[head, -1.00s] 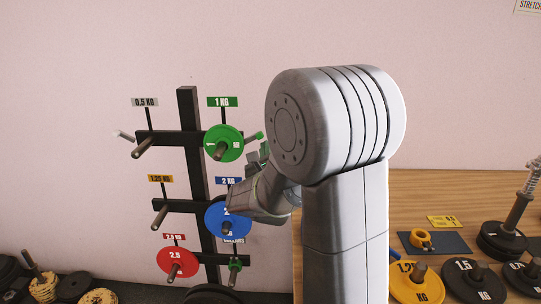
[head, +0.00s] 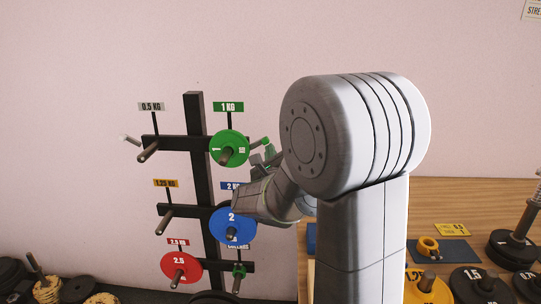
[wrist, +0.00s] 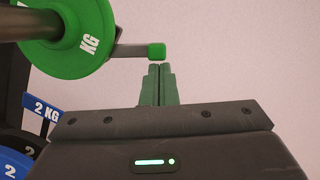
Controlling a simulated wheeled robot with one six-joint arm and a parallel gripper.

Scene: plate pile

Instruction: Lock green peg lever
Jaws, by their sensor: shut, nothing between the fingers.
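The green 1 kg plate (head: 229,148) hangs on the upper right peg of the black rack, under a green 1 KG sign (head: 228,107). It also fills the upper left of the wrist view (wrist: 88,40). The lever is a grey bar with a green tip (wrist: 157,50), sticking out to the right beside the plate. It is small in the head view (head: 262,141). My gripper (wrist: 160,68) is shut and empty, its fingertips just below the green tip in the wrist view. I cannot tell whether they touch. In the head view my gripper (head: 268,156) is partly hidden by my arm.
A blue 2 kg plate (head: 232,225) hangs below, close to my wrist, and a red plate (head: 180,267) hangs lower left. The black rack post (head: 199,180) stands left. A wooden table (head: 455,205) with plates is at right. The wall side right of the lever is clear.

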